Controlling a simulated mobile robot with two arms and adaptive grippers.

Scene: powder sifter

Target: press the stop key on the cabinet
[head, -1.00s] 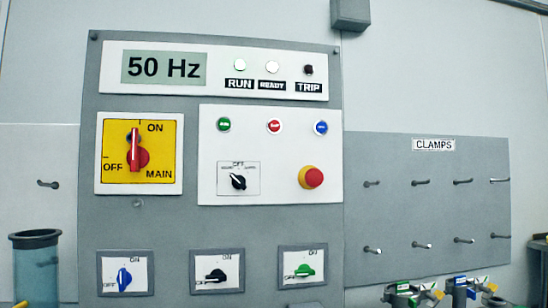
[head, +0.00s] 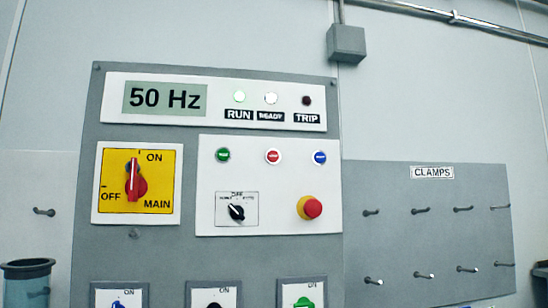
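The grey cabinet (head: 88,200) fills the left middle of the head view. On its white key panel (head: 270,225) are a green key (head: 223,155), a red key (head: 273,156) and a blue key (head: 320,157) in a row. The red key is the middle one; its small lettering is too blurred to read surely. A black selector (head: 237,212) and a red mushroom button on a yellow base (head: 311,207) sit below. The display (head: 164,98) reads 50 Hz, and the RUN lamp (head: 239,97) looks pale and lit. Neither of my grippers is in view.
A yellow MAIN switch (head: 137,183) with a red handle points up to ON. Lower switches are cut off by the bottom edge. The CLAMPS board (head: 428,235) with several hooks is at right. A bluish cylinder (head: 28,284) stands at lower left.

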